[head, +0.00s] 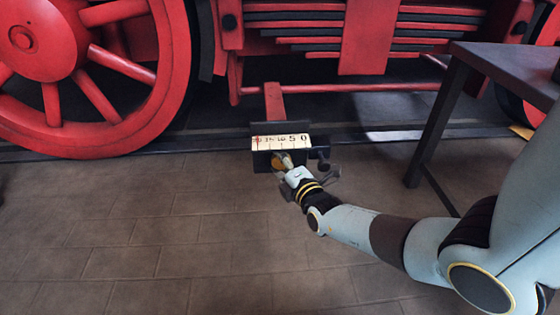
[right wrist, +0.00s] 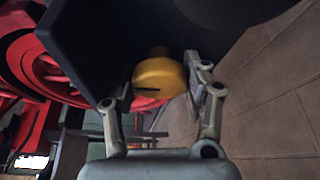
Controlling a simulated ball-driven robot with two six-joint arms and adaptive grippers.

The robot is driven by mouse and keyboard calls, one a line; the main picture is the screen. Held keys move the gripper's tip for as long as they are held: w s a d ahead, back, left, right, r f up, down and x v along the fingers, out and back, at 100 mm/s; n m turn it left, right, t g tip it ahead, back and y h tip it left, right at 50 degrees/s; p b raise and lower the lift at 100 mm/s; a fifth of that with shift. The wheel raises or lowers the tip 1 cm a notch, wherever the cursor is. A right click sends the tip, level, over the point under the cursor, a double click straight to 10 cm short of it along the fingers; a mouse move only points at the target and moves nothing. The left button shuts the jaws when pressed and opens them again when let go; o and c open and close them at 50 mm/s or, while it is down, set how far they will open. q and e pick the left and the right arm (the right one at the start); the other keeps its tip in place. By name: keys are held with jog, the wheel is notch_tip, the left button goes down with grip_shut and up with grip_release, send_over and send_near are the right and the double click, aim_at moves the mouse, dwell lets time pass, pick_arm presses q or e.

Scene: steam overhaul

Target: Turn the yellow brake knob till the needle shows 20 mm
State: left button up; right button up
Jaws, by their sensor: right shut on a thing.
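The brake gauge has a cream scale (head: 290,142) on a dark housing, with figures falling to 0 at the right end. A small reddish mark shows near the scale's left end; it is too small to tell whether it is the needle or what it reads. The yellow brake knob (head: 276,161) is below the scale, partly hidden by my right gripper (head: 284,162). In the right wrist view the knob (right wrist: 160,77) sits between the fingers of my right gripper (right wrist: 160,92), which is shut on it. My left gripper is not in view.
A red bar (head: 273,100) rises behind the gauge to the red locomotive frame. A large red wheel (head: 95,75) stands at the left on the rail. A dark table (head: 510,68) stands at the right, near my right arm. The paved floor (head: 140,240) at the front left is clear.

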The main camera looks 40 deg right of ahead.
jog(key=shift+s, duration=0.1)
dwell(0.3)
jog(key=o, duration=1.2)
jog(key=s, duration=0.5)
jog(key=s+a, duration=0.1)
jog(key=s, duration=0.2)
jog(key=shift+a+r, duration=0.1)
jog(key=shift+r, duration=0.05)
